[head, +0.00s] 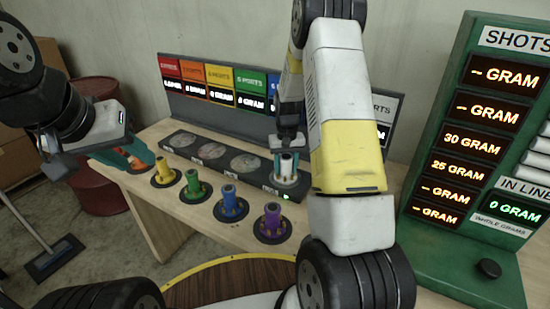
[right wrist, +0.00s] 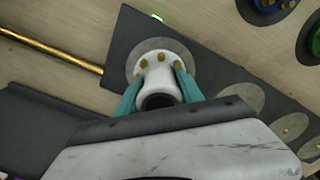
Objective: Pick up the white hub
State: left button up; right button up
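The white hub (head: 286,170) stands upright on a pale round pad at the near right end of the dark rail. It also shows in the right wrist view (right wrist: 158,64), with a round flange, brass-coloured studs and a dark bore. My right gripper (head: 286,158) is over it, with one teal finger on each side of its neck. The fingers lie very close to the neck; I cannot tell whether they press on it. My left gripper (head: 114,157) is far left, over the table's left end, its fingers only partly visible.
The dark rail (head: 215,154) has several other round pads. Yellow (head: 164,172), green (head: 195,187), blue (head: 231,204) and purple (head: 271,222) hubs stand in front of it. A coloured sign board (head: 222,95) is behind; a green display panel (head: 470,160) is at right.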

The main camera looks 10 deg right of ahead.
grip_shut()
jog(key=shift+w+r, duration=0.1)
jog(key=shift+r, duration=0.05)
